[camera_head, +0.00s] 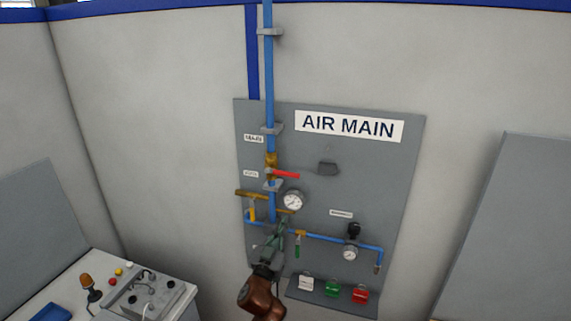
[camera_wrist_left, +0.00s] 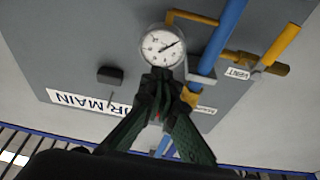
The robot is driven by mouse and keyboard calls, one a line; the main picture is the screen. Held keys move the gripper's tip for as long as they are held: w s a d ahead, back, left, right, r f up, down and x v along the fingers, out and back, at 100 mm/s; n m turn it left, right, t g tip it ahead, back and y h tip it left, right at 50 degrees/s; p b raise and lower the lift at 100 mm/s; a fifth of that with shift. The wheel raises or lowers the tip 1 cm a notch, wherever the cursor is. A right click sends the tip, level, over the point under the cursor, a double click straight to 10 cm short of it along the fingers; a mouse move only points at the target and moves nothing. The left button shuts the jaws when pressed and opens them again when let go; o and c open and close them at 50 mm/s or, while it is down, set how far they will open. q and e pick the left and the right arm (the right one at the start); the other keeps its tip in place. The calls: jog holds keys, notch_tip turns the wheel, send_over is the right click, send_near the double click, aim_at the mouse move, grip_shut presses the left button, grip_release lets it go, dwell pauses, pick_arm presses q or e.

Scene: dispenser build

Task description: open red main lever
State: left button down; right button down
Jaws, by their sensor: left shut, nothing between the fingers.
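The red main lever (camera_head: 286,174) lies roughly horizontal, pointing right from a brass valve (camera_head: 271,160) on the vertical blue pipe (camera_head: 269,85) of the AIR MAIN panel. My left gripper (camera_head: 284,225) reaches up from below in the head view, below the lever and the round gauge (camera_head: 293,201). In the upside-down left wrist view, the left gripper (camera_wrist_left: 159,88) has its fingers together and empty. A small red patch shows between the fingers there, and they hide most of what is behind. I cannot tell whether they touch anything. My right gripper is out of view.
A yellow-handled valve (camera_head: 251,213) sits left of the pipe. A green-handled valve (camera_head: 297,247) and a lower gauge (camera_head: 349,254) sit on the horizontal pipe. A control box (camera_head: 150,296) stands at lower left.

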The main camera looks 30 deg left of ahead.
pick_arm(q)
jog(key=n+t+y+p, duration=0.1)
jog(key=t, duration=0.1)
send_near(287, 175)
notch_tip(287, 175, up, 5)
jog(key=s+d, duration=0.1)
jog(key=s, duration=0.1)
jog(key=shift+s+f, duration=0.15)
jog(key=shift+f, duration=0.05)
jog(key=p+x, duration=0.4)
jog(key=x, duration=0.6)
jog(key=shift+w+a+f+b, duration=0.1)
jog(key=shift+w+f+b, duration=0.1)
jog(key=shift+f, duration=0.75)
jog(key=shift+w+f+b, duration=0.15)
jog(key=shift+f, duration=0.8)
